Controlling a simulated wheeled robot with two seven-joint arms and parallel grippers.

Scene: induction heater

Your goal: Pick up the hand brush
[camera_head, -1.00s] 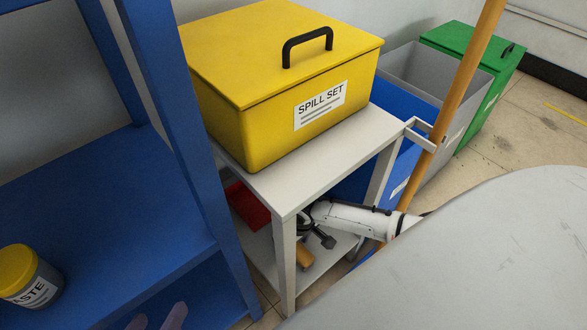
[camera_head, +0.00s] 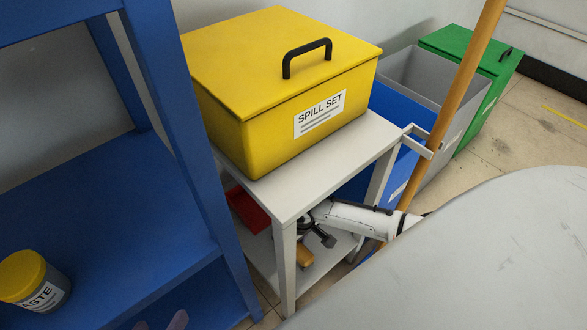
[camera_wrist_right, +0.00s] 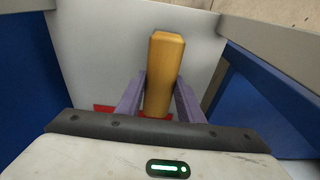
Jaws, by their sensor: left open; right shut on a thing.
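The hand brush's wooden handle (camera_wrist_right: 162,75) stands between the two purple fingers of my right gripper (camera_wrist_right: 160,92) in the right wrist view. The gripper is shut on it. In the head view the handle (camera_head: 304,256) shows small and partly covered at the lower shelf of the white side table. My white right arm reaches in there from the right, its dark gripper body close to the handle. The brush head is hidden. My left gripper (camera_head: 160,322) shows only as purple fingertips at the bottom edge of the head view. It is open, away from the brush.
A red object (camera_head: 248,208) lies on the lower shelf. The white table (camera_head: 285,190) bears a yellow spill-set box (camera_head: 230,85). A blue shelf unit (camera_head: 190,170) with a waste jar (camera_head: 35,280) stands left. A wooden pole (camera_head: 465,80) and bins stand right.

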